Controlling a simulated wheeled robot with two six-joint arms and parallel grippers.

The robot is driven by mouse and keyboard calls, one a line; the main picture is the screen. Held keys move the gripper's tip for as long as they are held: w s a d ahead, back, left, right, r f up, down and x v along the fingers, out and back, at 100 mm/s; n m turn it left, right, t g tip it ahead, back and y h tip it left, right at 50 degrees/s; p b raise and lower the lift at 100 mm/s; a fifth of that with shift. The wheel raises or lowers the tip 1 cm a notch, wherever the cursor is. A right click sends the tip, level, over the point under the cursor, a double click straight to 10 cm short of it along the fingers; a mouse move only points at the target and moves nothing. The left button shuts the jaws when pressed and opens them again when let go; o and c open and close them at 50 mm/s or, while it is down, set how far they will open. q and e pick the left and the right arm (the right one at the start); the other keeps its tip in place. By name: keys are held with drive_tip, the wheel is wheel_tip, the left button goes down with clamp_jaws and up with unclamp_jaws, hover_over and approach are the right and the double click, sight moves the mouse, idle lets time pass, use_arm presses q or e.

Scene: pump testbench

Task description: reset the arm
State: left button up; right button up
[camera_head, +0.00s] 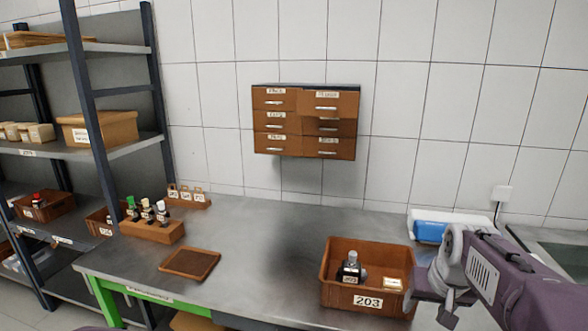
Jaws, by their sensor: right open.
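My right arm comes in from the lower right edge. My right gripper (438,298) is open and empty, at the right side of the brown bin labelled 203 (367,301). It overlaps the bin's right edge in the picture, and I cannot tell whether it touches. Inside the bin stand a dark bottle with a grey cap (351,268) and a small box with a pale label (392,284). My left gripper is not in view.
A grey metal table (255,245) carries a brown tray (190,263), a wooden rack of small bottles (153,229) and a blue-and-white device (430,231). A drawer cabinet (305,121) hangs on the wall. Shelving (110,90) stands left. The table's middle is clear.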

drive_tip(key=s+a+f+n+g+y+p, duration=0.1)
drive_tip(key=s+a+f+n+g+p, duration=0.1)
drive_tip(key=s+a+p, duration=0.35)
use_arm(q)
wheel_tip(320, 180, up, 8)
drive_tip(key=p, duration=0.3)
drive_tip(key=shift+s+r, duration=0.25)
use_arm(e)
drive_tip(key=s+a+f+g, duration=0.1)
drive_tip(key=s+a+f, duration=0.4)
drive_tip(key=s+f, duration=0.2)
drive_tip(key=shift+s+n, duration=0.3)
drive_tip(key=shift+s, duration=0.45)
drive_tip(key=shift+f, duration=0.1)
